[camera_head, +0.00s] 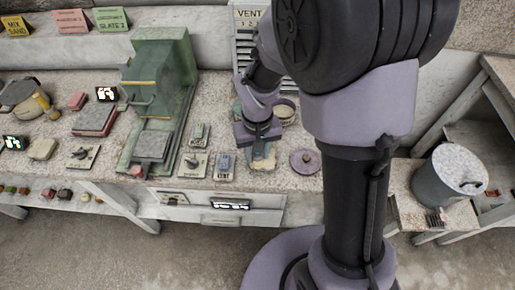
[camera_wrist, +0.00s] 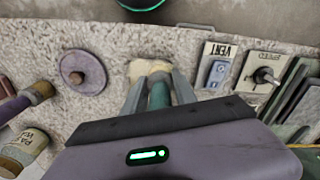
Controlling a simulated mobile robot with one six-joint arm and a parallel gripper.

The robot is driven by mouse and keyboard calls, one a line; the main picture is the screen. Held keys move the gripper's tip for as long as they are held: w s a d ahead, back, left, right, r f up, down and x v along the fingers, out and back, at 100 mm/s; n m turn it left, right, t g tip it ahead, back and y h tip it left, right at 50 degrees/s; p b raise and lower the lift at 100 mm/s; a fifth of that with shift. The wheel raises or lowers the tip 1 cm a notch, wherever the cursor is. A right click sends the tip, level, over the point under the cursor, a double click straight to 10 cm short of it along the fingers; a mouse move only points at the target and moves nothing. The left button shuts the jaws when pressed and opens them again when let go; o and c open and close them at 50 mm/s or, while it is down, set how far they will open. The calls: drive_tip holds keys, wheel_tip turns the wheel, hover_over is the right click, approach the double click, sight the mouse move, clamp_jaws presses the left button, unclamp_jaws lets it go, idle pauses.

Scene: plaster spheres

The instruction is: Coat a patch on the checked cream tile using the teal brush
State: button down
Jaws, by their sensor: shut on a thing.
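My gripper (camera_wrist: 160,84) is shut on the teal brush (camera_wrist: 159,96), whose teal handle shows between the two fingers in the wrist view. A cream tile (camera_wrist: 142,68) lies on the speckled bench just beyond the fingertips, near the bench edge. The brush's tip is over the tile; I cannot tell whether it touches. In the head view my gripper (camera_head: 261,139) is above the cream tile (camera_head: 264,163) and covers part of it. The checks on the tile and any coat are too small to make out. The brush is hidden there.
A round mauve lid (camera_head: 305,161) lies right of the tile. A VENT switch (camera_head: 225,166) and a speed dial (camera_head: 191,165) sit to its left. A green press (camera_head: 158,95) stands further left. A grey bin (camera_head: 449,176) is at the right. Jars (camera_wrist: 22,150) stand close to my gripper.

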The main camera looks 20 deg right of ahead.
drive_tip(key=shift+s+a, duration=0.25)
drive_tip(key=shift+s, duration=0.65)
drive_tip(key=shift+w+d+f, duration=0.1)
drive_tip(key=shift+w+d, duration=0.2)
drive_tip(key=shift+w, duration=0.65)
drive_tip(key=shift+w+d, duration=0.3)
drive_tip(key=shift+w, duration=0.6)
drive_tip(key=shift+s+a+r+p, duration=0.2)
drive_tip(key=shift+s+r+p, duration=0.1)
drive_tip(key=shift+s+r, duration=0.15)
drive_tip(key=shift+s+a+r+p, duration=0.15)
drive_tip(key=shift+s+r+p, duration=0.2)
drive_tip(key=shift+s, duration=0.2)
drive_tip(key=shift+w+f, duration=0.1)
drive_tip(key=shift+f+b, duration=0.7)
